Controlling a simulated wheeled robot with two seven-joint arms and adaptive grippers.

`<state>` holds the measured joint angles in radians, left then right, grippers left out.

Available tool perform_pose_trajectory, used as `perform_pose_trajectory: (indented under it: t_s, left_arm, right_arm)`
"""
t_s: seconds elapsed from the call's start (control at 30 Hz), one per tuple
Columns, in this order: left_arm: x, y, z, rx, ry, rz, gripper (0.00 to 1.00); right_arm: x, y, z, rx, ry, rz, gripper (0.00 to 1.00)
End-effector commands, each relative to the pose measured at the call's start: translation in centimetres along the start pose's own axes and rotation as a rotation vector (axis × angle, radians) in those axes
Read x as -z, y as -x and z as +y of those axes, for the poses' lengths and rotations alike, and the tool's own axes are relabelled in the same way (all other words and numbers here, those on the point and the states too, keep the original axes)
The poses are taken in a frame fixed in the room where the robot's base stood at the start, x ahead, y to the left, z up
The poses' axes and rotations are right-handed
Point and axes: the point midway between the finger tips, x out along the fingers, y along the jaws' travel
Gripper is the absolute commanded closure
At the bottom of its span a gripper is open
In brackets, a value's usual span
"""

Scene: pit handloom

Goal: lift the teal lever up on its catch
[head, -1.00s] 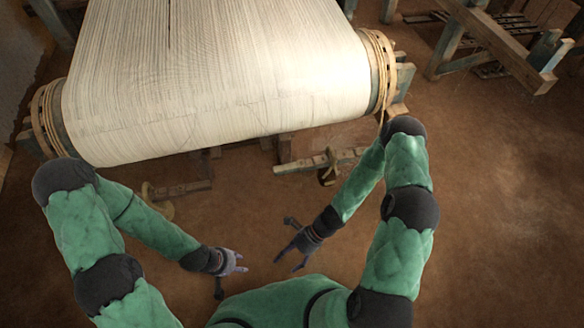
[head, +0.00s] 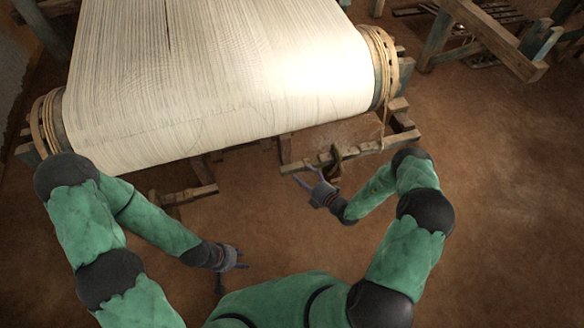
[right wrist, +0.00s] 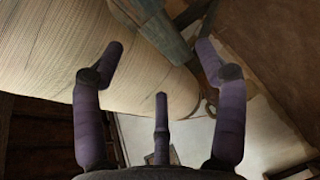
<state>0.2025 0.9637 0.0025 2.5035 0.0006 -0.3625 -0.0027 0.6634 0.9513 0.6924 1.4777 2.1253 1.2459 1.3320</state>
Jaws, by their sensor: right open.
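A greyish-teal bar (right wrist: 170,48) slants down past the cloth in the right wrist view, beyond my spread fingers. A short teal-grey piece (right wrist: 207,55) beside it runs partly behind the right-hand finger, with a dark ring below. I cannot tell for sure which one is the teal lever. My right gripper (head: 304,180) is open and empty, close to the wooden crossbar (head: 362,150) below the roll's right end; its fingers (right wrist: 160,68) show apart, touching nothing I can make out. My left gripper (head: 245,259) is open and empty, low over the floor.
The big roll of pale cloth or warp (head: 215,70) fills the upper left. A short wooden beam (head: 188,194) lies under it. Another wooden frame (head: 490,38) stands at the upper right. The brown floor (head: 500,220) at right is clear.

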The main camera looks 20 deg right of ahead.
Motion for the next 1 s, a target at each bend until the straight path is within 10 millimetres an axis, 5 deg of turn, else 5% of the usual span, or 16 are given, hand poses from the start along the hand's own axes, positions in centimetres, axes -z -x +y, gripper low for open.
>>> perform_pose_trajectory:
  t_s: [0.4, 0.87, 1.0]
  left_arm:
    - [0.1, -2.0, -0.7, 0.0, 0.0, 0.0, 0.6]
    - [0.1, -2.1, -0.8, 0.0, 0.0, 0.0, 0.6]
    - [0.1, -2.1, -0.8, 0.0, 0.0, 0.0, 0.6]
  right_arm:
    - [0.2, -6.8, -0.2, 0.002, 0.003, 0.004, 0.28]
    - [0.1, -8.0, 0.0, 0.002, 0.003, 0.002, 0.28]
    - [0.1, -8.0, 0.0, 0.002, 0.003, 0.002, 0.62]
